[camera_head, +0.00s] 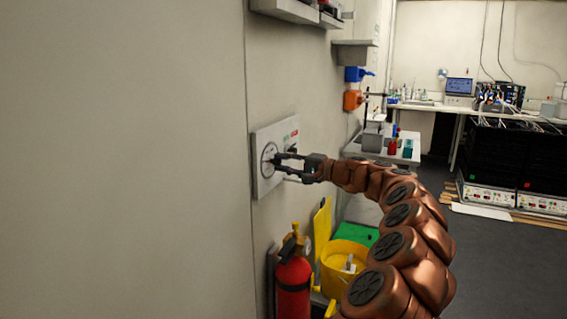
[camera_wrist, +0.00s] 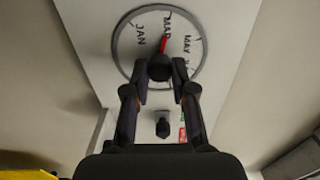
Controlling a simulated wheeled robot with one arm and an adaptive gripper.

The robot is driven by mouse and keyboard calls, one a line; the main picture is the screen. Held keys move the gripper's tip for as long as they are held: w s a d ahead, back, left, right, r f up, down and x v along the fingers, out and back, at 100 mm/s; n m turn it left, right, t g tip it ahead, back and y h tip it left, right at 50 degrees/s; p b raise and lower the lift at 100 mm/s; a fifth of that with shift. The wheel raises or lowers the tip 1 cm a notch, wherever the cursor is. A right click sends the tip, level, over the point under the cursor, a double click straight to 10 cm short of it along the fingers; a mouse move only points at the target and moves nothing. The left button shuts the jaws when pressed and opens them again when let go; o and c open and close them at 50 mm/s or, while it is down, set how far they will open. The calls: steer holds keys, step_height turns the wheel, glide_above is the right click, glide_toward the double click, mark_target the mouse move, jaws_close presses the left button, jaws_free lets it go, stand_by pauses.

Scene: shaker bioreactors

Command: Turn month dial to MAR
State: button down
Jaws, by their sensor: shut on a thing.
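The month dial (camera_wrist: 117,52) is a round white face with a grey rim on a pale wall panel (camera_head: 290,178). JAN, MAR and MAY labels are readable in the wrist view; the lower labels are hidden by my gripper. A black knob (camera_wrist: 159,67) sits at its centre with a red pointer (camera_wrist: 164,45). The pointer is directed up at the MAR label (camera_wrist: 167,26), its tip close under the lettering. My gripper (camera_wrist: 159,82) is shut on the knob, one finger at each side. In the head view my gripper (camera_head: 277,164) reaches the dial from the right.
A second black knob (camera_wrist: 163,127) and a red label (camera_wrist: 182,135) are on the same panel. A red fire extinguisher (camera_head: 293,283) and a yellow bucket (camera_head: 345,265) stand below. Shelving (camera_head: 290,10) juts from the wall above. The floor (camera_head: 475,250) at right is open.

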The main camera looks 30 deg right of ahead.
steer(key=shift+f, duration=0.1)
steer(key=c, duration=1)
jaws_free()
steer(key=shift+o, duration=0.2)
steer(key=v, duration=1.2)
